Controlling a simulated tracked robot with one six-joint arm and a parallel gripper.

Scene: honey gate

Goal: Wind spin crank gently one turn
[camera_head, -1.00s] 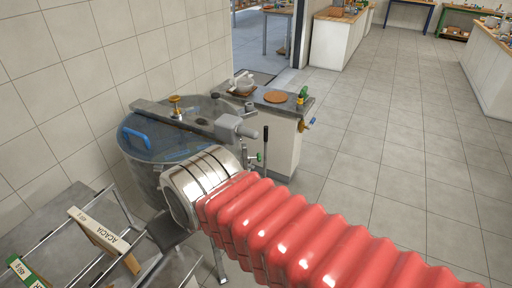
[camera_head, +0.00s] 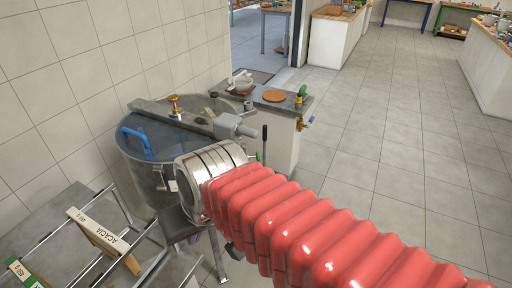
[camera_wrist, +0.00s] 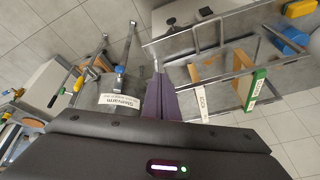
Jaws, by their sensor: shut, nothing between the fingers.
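The honey extractor is a steel drum (camera_head: 135,168) with a clear lid and blue handle (camera_head: 136,138), standing against the tiled wall. A grey gear housing (camera_head: 228,125) sits on its crossbar, and the spin crank's dark upright handle (camera_head: 264,145) appears to its right. My red-sleeved arm crosses in front of the drum and hides part of its right side. My gripper's fingers show in the wrist view (camera_wrist: 158,90), closed together and empty.
A metal rack (camera_head: 150,262) at lower left holds a wooden frame marked ACACIA (camera_head: 100,236) and a green-ended frame (camera_head: 24,271). A counter (camera_head: 285,102) stands behind the drum. A labelled metal vessel (camera_wrist: 118,92) is near my fingers. The floor to the right is clear.

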